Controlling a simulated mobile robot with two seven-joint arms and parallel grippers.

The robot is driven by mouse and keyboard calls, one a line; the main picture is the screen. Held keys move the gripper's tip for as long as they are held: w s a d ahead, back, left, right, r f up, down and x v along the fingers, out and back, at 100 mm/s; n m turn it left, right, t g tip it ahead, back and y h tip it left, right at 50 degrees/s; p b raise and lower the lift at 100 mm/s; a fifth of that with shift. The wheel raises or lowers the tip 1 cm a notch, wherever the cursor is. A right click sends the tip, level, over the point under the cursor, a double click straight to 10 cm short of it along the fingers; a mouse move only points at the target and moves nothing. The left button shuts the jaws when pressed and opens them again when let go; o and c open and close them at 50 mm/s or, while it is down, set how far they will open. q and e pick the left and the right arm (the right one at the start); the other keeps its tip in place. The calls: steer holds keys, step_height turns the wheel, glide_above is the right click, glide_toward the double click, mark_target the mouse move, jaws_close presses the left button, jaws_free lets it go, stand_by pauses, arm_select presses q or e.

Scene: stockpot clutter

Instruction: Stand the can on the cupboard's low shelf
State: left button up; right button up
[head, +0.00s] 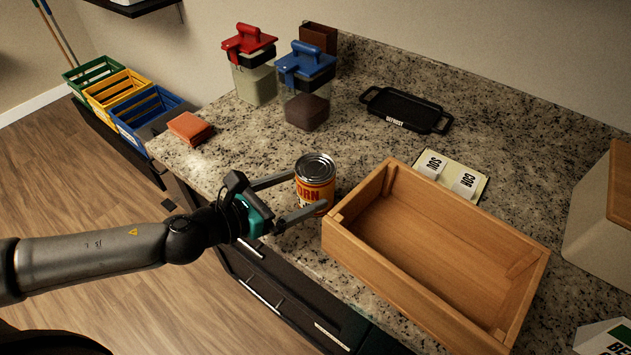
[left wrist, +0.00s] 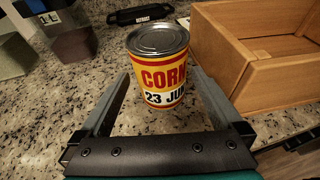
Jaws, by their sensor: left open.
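A corn can (head: 315,180) with a yellow and red label stands upright on the speckled granite counter, just left of a wooden box. In the left wrist view the can (left wrist: 159,65) reads "CORN" and "23 JUN". My left gripper (head: 302,194) is open, with one finger on each side of the can near its lower half. In the left wrist view the left gripper (left wrist: 155,88) has its fingertips beside the can; contact is not clear. My right gripper is not in view. No cupboard low shelf can be made out for certain.
An open wooden box (head: 440,250) stands close right of the can. Behind are containers with red (head: 250,65) and blue (head: 305,85) lids, a black tray (head: 405,110) and a card holder (head: 452,176).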

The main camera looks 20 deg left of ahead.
mark_target(327, 176)
arm_select(q)
steer(key=shift+x, duration=1.1)
steer(key=shift+r+p+x, duration=0.2)
steer(key=shift+p+x, duration=0.1)
steer(key=shift+x, duration=0.8)
steer(key=shift+r+p+x, duration=0.15)
steer(key=shift+p+x, duration=0.1)
steer(key=shift+x, duration=0.8)
steer(key=shift+w+d+f, duration=0.15)
steer(key=shift+w+d, duration=0.15)
steer(key=shift+w, duration=0.15)
steer(key=shift+c, duration=0.2)
steer(key=c, duration=1.5)
jaws_close()
